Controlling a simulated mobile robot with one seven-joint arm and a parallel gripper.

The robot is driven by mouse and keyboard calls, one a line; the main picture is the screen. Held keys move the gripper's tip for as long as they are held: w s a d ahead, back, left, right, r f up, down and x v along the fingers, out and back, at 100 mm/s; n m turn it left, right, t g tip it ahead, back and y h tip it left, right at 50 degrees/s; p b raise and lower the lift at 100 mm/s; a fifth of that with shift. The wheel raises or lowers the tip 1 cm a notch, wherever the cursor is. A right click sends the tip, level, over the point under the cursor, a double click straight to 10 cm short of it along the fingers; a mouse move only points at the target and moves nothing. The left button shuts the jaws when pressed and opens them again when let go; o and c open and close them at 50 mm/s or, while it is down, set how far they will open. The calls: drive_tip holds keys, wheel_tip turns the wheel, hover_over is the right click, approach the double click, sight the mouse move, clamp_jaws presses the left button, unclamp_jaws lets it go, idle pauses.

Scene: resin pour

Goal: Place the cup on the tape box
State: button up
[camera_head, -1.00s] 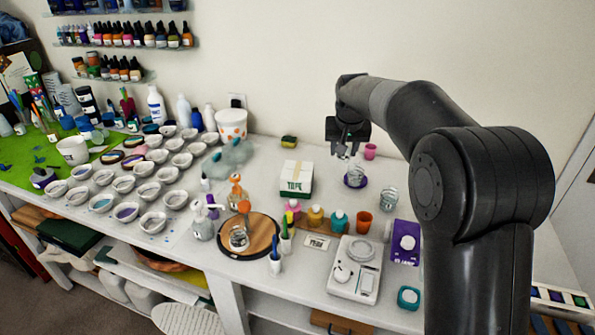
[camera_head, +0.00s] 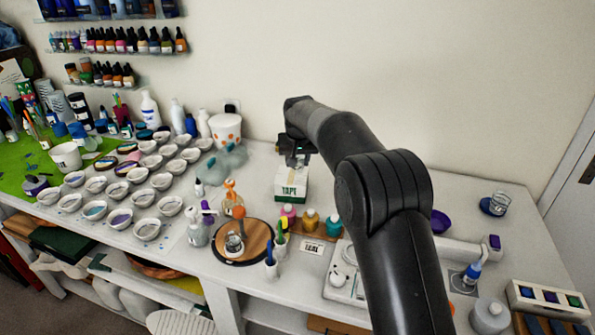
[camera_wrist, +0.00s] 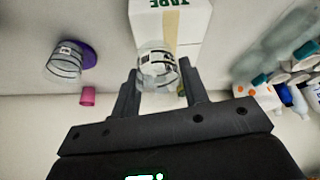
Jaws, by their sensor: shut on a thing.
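My gripper (camera_head: 298,160) is over the tape box (camera_head: 289,187) in the head view. The box is white and green with "TAPE" on its front; part of its top is hidden by my gripper. In the wrist view, my gripper (camera_wrist: 159,82) is shut on a clear cup (camera_wrist: 157,66) with dark bands. The cup overlaps the near part of the tape box (camera_wrist: 190,22) there, with a tan strip on the box's top. I cannot tell whether the cup touches the box. The held cup is not clearly visible in the head view.
Coloured bottles (camera_head: 311,220) stand in front of the box, with a round wooden board (camera_head: 258,236) to the left. My arm hides the table's middle right.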

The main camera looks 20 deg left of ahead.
sight(298, 171)
drive_tip(key=shift+f, duration=1.95)
drive_tip(key=shift+f, duration=0.15)
drive_tip(key=o, duration=0.9)
drive_tip(key=shift+o, duration=0.2)
drive_tip(key=v, duration=1.2)
drive_tip(key=shift+r, duration=0.2)
